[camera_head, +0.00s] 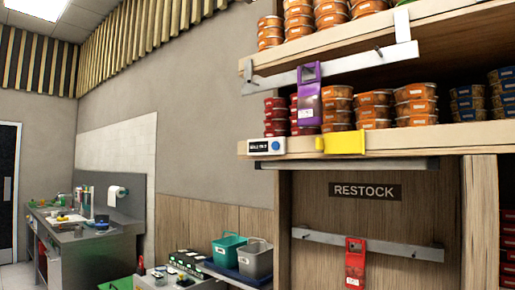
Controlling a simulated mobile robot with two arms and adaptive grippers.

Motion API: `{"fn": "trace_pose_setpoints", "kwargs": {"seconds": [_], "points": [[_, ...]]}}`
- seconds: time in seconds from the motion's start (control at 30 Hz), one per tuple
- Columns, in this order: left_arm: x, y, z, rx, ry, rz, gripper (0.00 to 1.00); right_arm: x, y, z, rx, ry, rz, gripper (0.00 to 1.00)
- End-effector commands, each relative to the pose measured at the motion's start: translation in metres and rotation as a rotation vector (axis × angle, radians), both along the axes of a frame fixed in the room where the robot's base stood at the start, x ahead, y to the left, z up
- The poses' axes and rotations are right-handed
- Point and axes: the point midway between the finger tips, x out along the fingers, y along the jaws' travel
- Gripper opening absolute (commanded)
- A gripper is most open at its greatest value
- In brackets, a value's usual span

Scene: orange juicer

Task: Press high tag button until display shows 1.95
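A white tag (266,147) with a small black display (259,147) and a blue button (279,147) is fixed to the front edge of the wooden shelf, at its left end. The characters on the display are too small to read for sure. A purple handheld device (309,98) hangs on the upper metal rail above this shelf. A red handheld device (355,262) hangs on the lower rail under the RESTOCK sign. Neither of my grippers shows in the head view, and nothing is seen touching the tag.
A yellow clip (341,143) sits on the shelf edge right of the tag. Stacked orange tubs (416,104) and red tubs (276,117) fill the shelves. A teal basket (229,247) and a grey basket (255,261) stand lower left. A steel counter (88,233) is far left.

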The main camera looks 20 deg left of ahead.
Motion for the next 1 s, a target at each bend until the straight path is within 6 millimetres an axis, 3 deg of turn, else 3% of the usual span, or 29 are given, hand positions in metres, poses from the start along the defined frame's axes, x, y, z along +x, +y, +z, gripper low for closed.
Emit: {"fn": "trace_pose_setpoints", "kwargs": {"seconds": [0.57, 1.0], "points": [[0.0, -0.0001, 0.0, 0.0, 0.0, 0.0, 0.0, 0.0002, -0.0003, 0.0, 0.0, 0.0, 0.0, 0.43], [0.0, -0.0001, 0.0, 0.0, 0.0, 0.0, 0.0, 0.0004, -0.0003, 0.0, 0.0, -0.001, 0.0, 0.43]]}}
